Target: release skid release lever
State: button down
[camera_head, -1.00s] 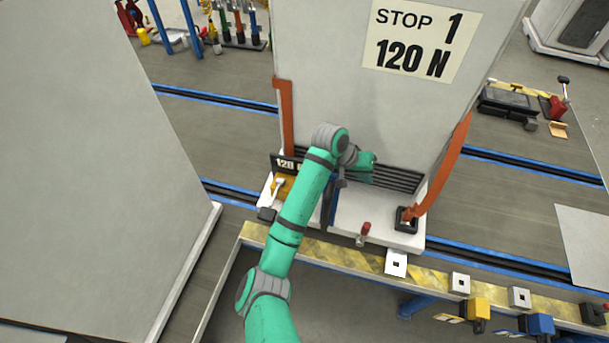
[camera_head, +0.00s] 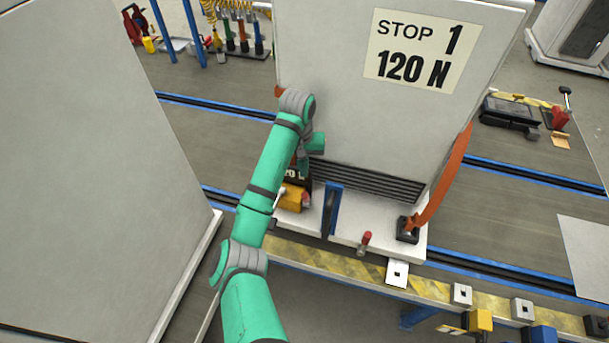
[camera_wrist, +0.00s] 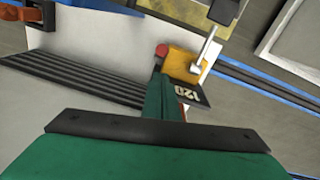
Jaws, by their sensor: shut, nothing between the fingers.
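A yellow block (camera_head: 293,198) with a red knob (camera_head: 306,200) sits at the left front of the cabinet's white base. In the wrist view the yellow block (camera_wrist: 186,63) carries a pale lever (camera_wrist: 204,50) with a black end (camera_wrist: 224,11), which I take for the skid release lever. In the head view my arm hides most of it. My gripper (camera_wrist: 161,92) is shut and empty, pointing toward the block and its red knob (camera_wrist: 162,50).
A tall cabinet (camera_head: 350,105) marked STOP 1, 120 N stands behind. A blue upright (camera_head: 332,209), a red-topped pin (camera_head: 365,242) and an orange strap (camera_head: 446,187) are on the right. A yellow-striped rail (camera_head: 330,262) runs in front; a large grey panel (camera_head: 80,170) stands left.

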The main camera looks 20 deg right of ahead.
aim_at(306, 199)
notch_tip(306, 199, down, 9)
jog(key=shift+d, duration=0.15)
jog(key=shift+d, duration=0.15)
dwell(0.4)
